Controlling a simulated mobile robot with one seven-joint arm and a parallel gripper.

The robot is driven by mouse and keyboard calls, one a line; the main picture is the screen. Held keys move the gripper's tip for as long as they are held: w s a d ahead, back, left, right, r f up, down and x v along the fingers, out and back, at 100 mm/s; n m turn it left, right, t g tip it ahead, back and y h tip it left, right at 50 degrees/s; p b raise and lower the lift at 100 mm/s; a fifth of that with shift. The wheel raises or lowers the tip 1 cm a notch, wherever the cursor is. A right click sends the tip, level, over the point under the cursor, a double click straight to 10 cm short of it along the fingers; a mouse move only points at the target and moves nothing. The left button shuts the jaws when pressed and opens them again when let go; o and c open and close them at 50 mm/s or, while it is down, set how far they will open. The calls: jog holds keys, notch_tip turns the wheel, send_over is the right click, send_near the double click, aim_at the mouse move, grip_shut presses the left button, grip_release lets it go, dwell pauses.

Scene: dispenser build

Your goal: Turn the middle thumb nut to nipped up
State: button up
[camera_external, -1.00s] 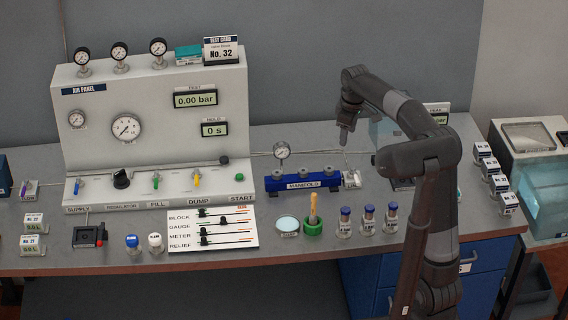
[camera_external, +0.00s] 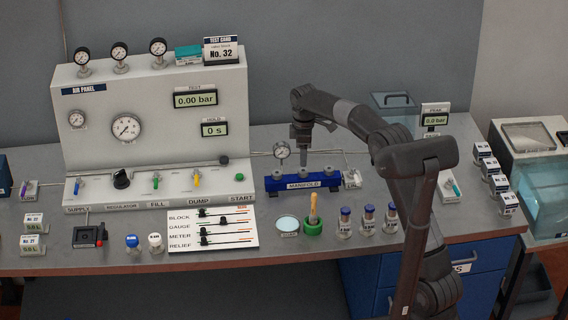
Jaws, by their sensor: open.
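The blue manifold block (camera_external: 280,186) with its white MANIFOLD label lies on the bench right of the air panel. Dark thumb nuts stand along its top; the middle thumb nut (camera_external: 303,173) is small and partly hidden by my gripper. My gripper (camera_external: 304,163) points straight down just above the middle of the manifold. It is open; its fingers look narrow here, and I cannot tell whether they touch the nut.
A small gauge (camera_external: 282,151) stands behind the manifold, close left of my gripper. In front are a green cup (camera_external: 313,228) with a wooden handle, a round dish (camera_external: 287,225) and several blue-capped vials (camera_external: 368,217). A PEAK display (camera_external: 434,120) stands at the back right.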

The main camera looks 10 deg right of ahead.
aim_at(303, 170)
notch_tip(303, 170, down, 6)
jog(key=shift+r, duration=0.1)
jog(key=shift+c, duration=0.3)
jog(key=c, duration=0.9)
